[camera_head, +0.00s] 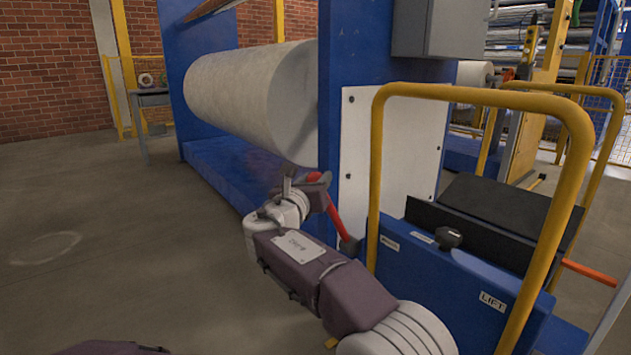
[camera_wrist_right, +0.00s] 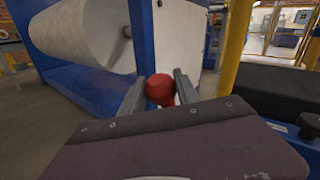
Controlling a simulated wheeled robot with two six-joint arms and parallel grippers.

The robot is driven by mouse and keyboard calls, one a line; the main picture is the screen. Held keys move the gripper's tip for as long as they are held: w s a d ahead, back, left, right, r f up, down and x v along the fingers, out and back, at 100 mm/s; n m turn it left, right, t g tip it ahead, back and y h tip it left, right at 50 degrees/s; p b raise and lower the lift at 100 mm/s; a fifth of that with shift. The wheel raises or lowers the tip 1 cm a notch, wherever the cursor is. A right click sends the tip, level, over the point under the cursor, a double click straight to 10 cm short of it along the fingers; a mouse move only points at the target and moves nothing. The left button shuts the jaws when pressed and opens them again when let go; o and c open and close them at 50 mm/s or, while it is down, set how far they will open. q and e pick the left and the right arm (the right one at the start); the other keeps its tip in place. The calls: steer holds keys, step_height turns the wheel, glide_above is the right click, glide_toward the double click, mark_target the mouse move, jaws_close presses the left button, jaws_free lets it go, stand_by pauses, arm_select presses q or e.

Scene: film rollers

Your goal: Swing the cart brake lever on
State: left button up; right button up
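The brake lever (camera_head: 333,212) is a red bar rising from a dark pivot at the left side of the blue cart (camera_head: 430,268). It leans up and to the left. My right gripper (camera_head: 305,183) is at the lever's upper end, with its fingers apart. In the right wrist view the lever's red knob (camera_wrist_right: 160,90) sits between the two fingers of my right gripper (camera_wrist_right: 160,86), close to both; contact is hard to judge. Only a bit of my left arm shows at the bottom left of the head view; its gripper is out of frame.
A yellow handrail (camera_head: 376,180) stands on the cart, right of the lever. A blue machine frame (camera_head: 330,120) with a white panel (camera_head: 390,155) is just behind. A large pale roll (camera_head: 245,95) hangs at the left. The floor (camera_head: 100,230) at left is clear.

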jaws_close()
steer(key=shift+a+f, duration=0.1)
steer(key=s+a+f+p, duration=0.2)
steer(key=s+a+f, duration=0.4)
steer(key=a+f, duration=0.3)
steer(key=shift+s+f, duration=0.4)
steer(key=shift+f, duration=0.75)
